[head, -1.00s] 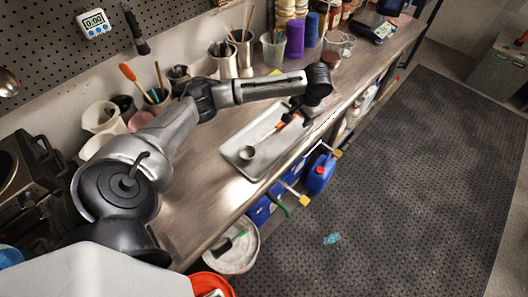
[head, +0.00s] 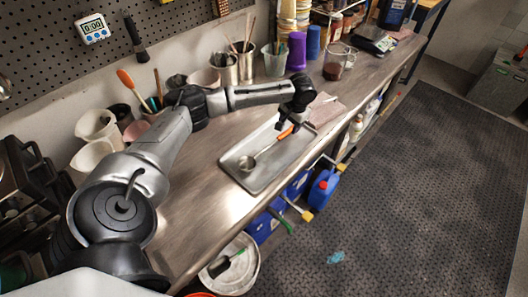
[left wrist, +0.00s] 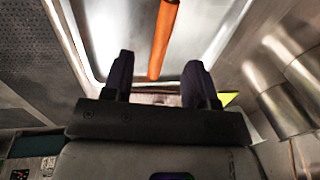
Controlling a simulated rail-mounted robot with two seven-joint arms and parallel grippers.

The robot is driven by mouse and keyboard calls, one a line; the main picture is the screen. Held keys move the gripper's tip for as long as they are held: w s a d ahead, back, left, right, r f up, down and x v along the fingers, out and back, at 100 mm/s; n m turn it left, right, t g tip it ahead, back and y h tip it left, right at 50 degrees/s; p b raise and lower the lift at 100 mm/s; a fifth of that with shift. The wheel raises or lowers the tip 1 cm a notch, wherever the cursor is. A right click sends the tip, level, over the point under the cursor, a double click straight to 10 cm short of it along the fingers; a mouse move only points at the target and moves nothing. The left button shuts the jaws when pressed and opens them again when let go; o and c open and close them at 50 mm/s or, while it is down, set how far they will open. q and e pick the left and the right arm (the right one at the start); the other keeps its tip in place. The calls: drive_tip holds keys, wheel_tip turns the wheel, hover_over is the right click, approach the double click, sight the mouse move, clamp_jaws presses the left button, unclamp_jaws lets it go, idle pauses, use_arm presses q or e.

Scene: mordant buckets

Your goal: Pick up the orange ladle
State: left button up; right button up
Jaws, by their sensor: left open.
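The orange ladle has a metal bowl (head: 247,163) and an orange handle (head: 286,133). It lies in a shallow metal tray (head: 238,178) on the bench, its handle toward the tray's far end. My left gripper (head: 288,124) is open over the handle end and partly hides it. In the left wrist view the orange handle (left wrist: 163,40) runs down between the two dark fingertips, with the open left gripper (left wrist: 158,78) around its line. I cannot tell whether the fingers are level with the handle. My right gripper is out of view.
A cup of tools with an orange spatula (head: 126,78), pale jugs (head: 97,125) and metal canisters (head: 224,68) stand along the wall. A folded cloth (head: 325,108) lies beyond the tray. The bench front (head: 205,215) is bare. A blue jug (head: 323,188) stands below.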

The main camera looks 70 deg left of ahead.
sight(287, 131)
use_arm(q)
drive_tip(key=shift+s+a+f+b, duration=0.1)
drive_tip(key=shift+a+f+b, duration=0.1)
drive_tip(key=shift+f, duration=0.65)
drive_tip(key=shift+s+a+f+b, duration=0.15)
drive_tip(key=shift+f+b, duration=0.1)
drive_tip(key=shift+f, duration=0.6)
drive_tip(key=shift+w+a+f+b, duration=0.1)
drive_tip(key=shift+a+f+b, duration=0.1)
drive_tip(key=shift+f, duration=0.65)
clamp_jaws()
